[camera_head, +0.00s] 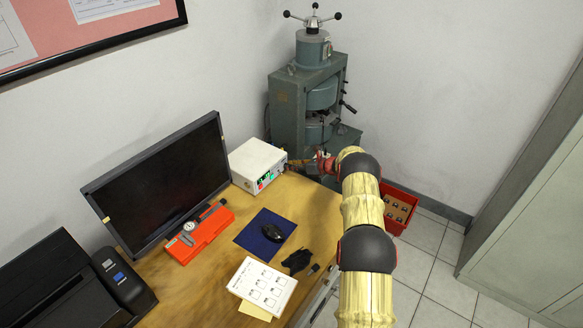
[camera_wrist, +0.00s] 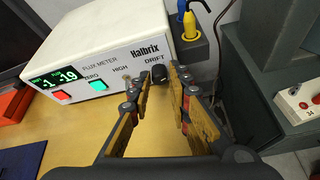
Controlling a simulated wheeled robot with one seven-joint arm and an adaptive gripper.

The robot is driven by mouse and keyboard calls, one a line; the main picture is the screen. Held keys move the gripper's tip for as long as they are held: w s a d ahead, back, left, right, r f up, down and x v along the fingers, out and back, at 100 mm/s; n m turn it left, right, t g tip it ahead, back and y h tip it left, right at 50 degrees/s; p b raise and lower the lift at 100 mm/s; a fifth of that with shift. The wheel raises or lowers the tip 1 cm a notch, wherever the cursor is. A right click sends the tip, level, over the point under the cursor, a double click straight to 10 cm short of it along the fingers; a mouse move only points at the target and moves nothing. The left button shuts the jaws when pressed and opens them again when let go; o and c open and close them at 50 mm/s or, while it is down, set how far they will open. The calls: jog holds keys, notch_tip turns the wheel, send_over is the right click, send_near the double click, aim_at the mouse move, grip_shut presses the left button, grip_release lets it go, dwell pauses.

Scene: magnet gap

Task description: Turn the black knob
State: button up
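The black knob (camera_wrist: 159,74) shows in the wrist view at the lower right of the white flux meter's (camera_wrist: 105,45) front, under the word DRIFT. My gripper (camera_wrist: 160,78) points at it with its two fingers apart, one on each side of the knob. A narrow gap seems to show between the knob and the fingers; whether the tips touch it I cannot tell. In the head view the flux meter (camera_head: 257,160) stands on the desk right of the monitor, and my arm comes in from the lower right. The knob is too small to make out there.
A dark holder (camera_wrist: 190,48) with yellow and blue plugs stands right of the meter. The grey-green magnet machine (camera_head: 308,95) rises behind the desk. A monitor (camera_head: 160,180), an orange case (camera_head: 200,235) and a mouse (camera_head: 273,232) are on the desk.

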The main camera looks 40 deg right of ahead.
jog(key=o, duration=0.3)
jog(key=v, duration=1.2)
dwell(0.4)
